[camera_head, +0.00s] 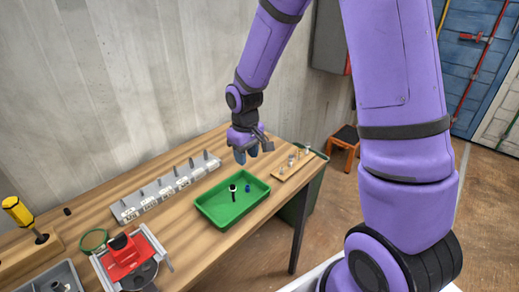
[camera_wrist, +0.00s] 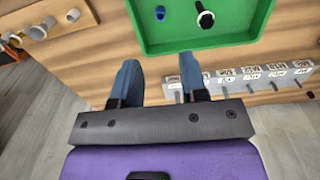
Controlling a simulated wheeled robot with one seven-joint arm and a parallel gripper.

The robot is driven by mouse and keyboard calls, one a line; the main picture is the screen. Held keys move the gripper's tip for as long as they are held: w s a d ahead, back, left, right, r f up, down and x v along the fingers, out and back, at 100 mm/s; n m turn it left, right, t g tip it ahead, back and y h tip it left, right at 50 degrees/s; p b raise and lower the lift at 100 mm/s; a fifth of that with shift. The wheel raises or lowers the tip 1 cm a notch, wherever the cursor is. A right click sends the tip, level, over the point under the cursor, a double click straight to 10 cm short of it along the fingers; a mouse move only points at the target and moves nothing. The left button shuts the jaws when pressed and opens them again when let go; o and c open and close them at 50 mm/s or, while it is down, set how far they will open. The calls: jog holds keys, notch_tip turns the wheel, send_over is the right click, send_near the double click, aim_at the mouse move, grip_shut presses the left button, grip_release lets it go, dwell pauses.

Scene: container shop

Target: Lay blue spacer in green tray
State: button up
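The green tray (camera_head: 219,224) sits on the wooden bench, and its rim and floor show at the top of the wrist view (camera_wrist: 229,32). A small blue spacer (camera_head: 248,188) rests inside the tray; it also shows in the wrist view (camera_wrist: 160,13). Beside it in the tray is a black bolt-like part with a pale ring (camera_head: 233,193), also in the wrist view (camera_wrist: 205,19). My gripper (camera_head: 246,157) is above the bench behind the tray. In the wrist view its two blue fingers (camera_wrist: 158,78) are apart, with nothing between them.
A grey-white labelled rack (camera_head: 165,187) with upright pegs stands along the wall. A wooden board with several small fittings (camera_head: 293,164) lies right of the tray. A red-and-grey fixture (camera_head: 128,257), a green ring (camera_head: 94,240) and a yellow-handled tool (camera_head: 18,211) are at left.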

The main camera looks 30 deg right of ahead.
jog(key=s+d+r+m+t, duration=0.1)
jog(key=s+r, duration=0.3)
jog(key=r, duration=0.4)
jog(key=s+d+r+m+t, duration=0.1)
jog(key=s+r, duration=0.3)
jog(key=r, duration=0.4)
jog(key=s+r+t, duration=0.1)
jog(key=s+r, duration=0.4)
jog(key=s, duration=0.3)
jog(key=s+r+m+t, duration=0.1)
jog(key=s+r+t, duration=0.1)
jog(key=s+r, duration=0.3)
jog(key=shift+s+d, duration=0.45)
jog(key=shift+s, duration=1.1)
